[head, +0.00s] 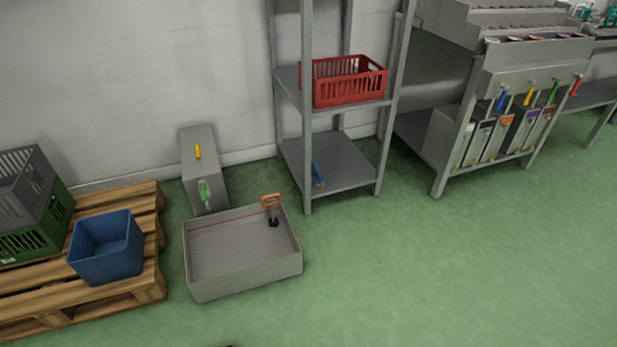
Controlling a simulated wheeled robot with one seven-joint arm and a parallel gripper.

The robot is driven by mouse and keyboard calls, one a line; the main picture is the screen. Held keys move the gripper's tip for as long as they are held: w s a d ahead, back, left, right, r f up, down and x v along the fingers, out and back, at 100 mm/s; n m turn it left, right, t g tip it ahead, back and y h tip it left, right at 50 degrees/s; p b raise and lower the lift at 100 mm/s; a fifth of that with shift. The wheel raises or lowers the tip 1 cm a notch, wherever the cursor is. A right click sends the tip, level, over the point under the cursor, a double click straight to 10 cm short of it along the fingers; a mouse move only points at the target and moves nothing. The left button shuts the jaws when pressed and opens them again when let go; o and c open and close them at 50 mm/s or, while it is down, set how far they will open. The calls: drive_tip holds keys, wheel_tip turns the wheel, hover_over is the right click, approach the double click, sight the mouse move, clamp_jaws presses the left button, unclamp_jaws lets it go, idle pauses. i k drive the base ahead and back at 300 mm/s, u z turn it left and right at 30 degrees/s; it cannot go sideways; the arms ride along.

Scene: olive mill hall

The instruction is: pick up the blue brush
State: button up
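A small blue object (318,174), which looks like the blue brush, is on the bottom shelf (345,170) of the grey metal rack. It is near the shelf's left front corner, close to the front left post. It is too small to make out its bristles or exact shape. My gripper is not in view.
A red crate (350,90) sits on the shelf above. A grey open tray (243,281) with an orange-handled tool (271,203) stands on the floor left of the rack. A blue bin (108,262) sits on a wooden pallet (150,290). The green floor (430,270) in front is clear.

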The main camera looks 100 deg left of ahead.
sight(318, 180)
drive_tip(key=u, duration=2.4)
drive_tip(key=i, duration=2.4)
drive_tip(key=u, duration=2.55)
drive_tip(key=i, duration=0.5)
drive_tip(key=z, duration=0.1)
